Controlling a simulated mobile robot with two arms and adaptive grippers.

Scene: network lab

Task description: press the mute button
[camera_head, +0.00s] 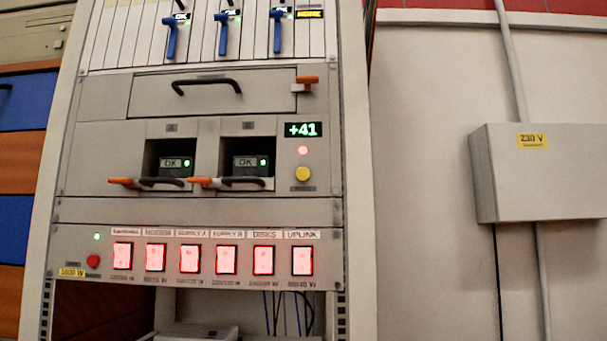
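A round yellow button (303,174) sits on the right of the grey rack panel. A small label under it is too small to read, so I cannot tell for sure that it is the mute button. A lit red lamp (303,150) and a green display reading +41 (303,130) are above it. A round red button (93,261) sits at the left of the lower panel, above a yellow 1600 W label (73,272). Neither of my grippers is in view.
Two bays with OK modules (174,163) have orange-tipped handles (205,182). Several lit red switches (190,258) line the lower panel. A black-handled drawer (210,92) with an orange latch (306,80) is above. A 230 V box (540,180) hangs on the right wall.

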